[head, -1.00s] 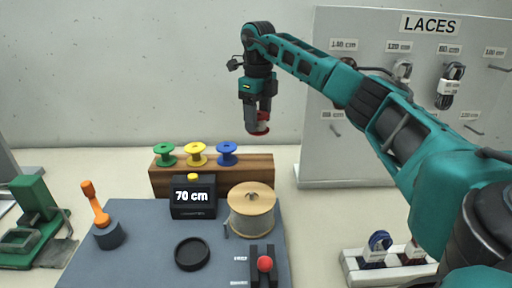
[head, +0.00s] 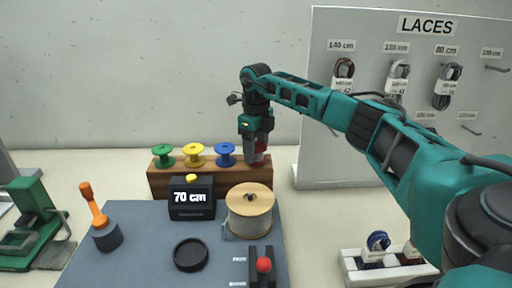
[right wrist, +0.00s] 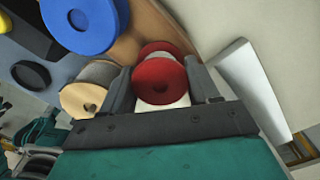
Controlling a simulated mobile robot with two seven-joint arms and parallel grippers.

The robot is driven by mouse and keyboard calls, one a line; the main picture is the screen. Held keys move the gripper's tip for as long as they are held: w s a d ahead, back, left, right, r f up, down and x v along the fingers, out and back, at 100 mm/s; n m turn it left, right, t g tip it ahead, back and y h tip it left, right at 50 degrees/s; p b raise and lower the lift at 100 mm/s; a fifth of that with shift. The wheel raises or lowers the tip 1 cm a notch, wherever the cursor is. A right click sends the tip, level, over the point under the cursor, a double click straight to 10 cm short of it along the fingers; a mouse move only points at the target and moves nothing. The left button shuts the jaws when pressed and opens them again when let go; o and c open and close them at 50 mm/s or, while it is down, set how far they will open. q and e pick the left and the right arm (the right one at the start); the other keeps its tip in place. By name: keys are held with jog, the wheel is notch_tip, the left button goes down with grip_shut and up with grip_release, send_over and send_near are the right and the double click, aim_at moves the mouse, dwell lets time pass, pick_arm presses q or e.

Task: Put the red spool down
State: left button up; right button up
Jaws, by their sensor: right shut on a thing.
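The red spool (head: 262,147) is in my right gripper (head: 257,160) at the right end of the wooden rack (head: 215,183), to the right of the blue spool (head: 225,153). In the right wrist view the red spool (right wrist: 160,80) sits between the two fingers of my right gripper (right wrist: 162,92), which are shut on it. Its lower end is partly hidden by the fingers, and I cannot tell whether it touches the rack. A green spool (head: 163,154) and a yellow spool (head: 194,153) stand farther left on the rack. My left gripper is not in view.
A black display reading 70 cm (head: 191,200), a large cord spool (head: 249,210) and a black ring (head: 191,254) are on the grey mat (head: 140,250). The laces board (head: 400,110) stands at the right. A white tray (head: 375,271) sits at the lower right.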

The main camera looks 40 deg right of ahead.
aim_at(256, 146)
jog(key=o, duration=1.2)
jog(key=shift+f, duration=0.1)
notch_tip(256, 146, up, 12)
jog(key=shift+r, duration=0.2)
